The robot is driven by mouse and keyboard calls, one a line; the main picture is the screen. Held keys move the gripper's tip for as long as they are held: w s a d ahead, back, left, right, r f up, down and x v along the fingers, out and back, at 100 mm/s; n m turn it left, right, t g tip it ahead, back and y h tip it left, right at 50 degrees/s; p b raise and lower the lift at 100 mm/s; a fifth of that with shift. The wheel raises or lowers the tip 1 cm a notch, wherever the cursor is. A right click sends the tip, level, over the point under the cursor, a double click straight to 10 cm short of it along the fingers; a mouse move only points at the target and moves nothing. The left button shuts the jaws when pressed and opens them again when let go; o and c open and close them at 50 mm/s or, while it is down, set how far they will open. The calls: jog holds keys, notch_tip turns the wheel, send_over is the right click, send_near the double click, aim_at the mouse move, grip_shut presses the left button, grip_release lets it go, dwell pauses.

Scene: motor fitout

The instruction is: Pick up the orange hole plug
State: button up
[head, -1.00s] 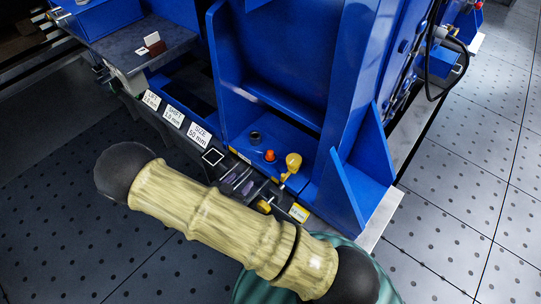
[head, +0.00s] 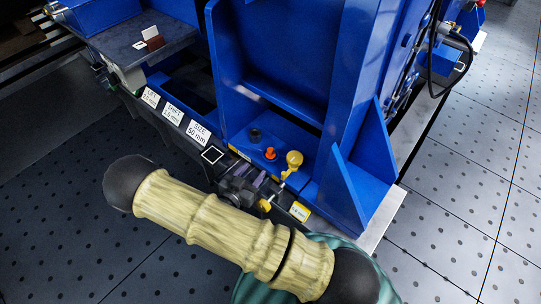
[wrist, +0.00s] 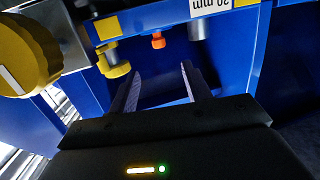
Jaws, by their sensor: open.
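The orange hole plug (head: 270,153) stands on a blue ledge of the machine, between a dark round fitting and a yellow knob. In the wrist view the orange plug (wrist: 158,41) shows near the top centre, beyond my fingertips and apart from them. My gripper (head: 262,183) is just in front of the ledge, on the near side of the plug. It is partly hidden behind my arm. In the wrist view my gripper (wrist: 160,78) has its two fingers apart with nothing between them.
A yellow knob (head: 294,160) stands right of the plug, and a dark round fitting (head: 255,136) left of it. A blue upright (head: 345,110) and an angled rib (head: 345,190) rise close by. White label cards (head: 199,133) line the front edge. The tiled floor at right is clear.

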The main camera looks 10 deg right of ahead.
aim_at(269, 152)
jog(key=b+x, duration=0.1)
jog(key=x, duration=0.5)
jog(key=b+x, duration=0.3)
jog(key=x, duration=0.1)
jog(key=shift+w+d+f, duration=0.15)
jog(key=shift+f, duration=0.05)
jog(key=shift+w+d+r, duration=0.1)
jog(key=shift+w+d, duration=0.15)
jog(key=shift+w, duration=0.05)
jog(key=c, duration=1.1)
jog(key=shift+o, duration=0.2)
jog(key=shift+r, duration=0.1)
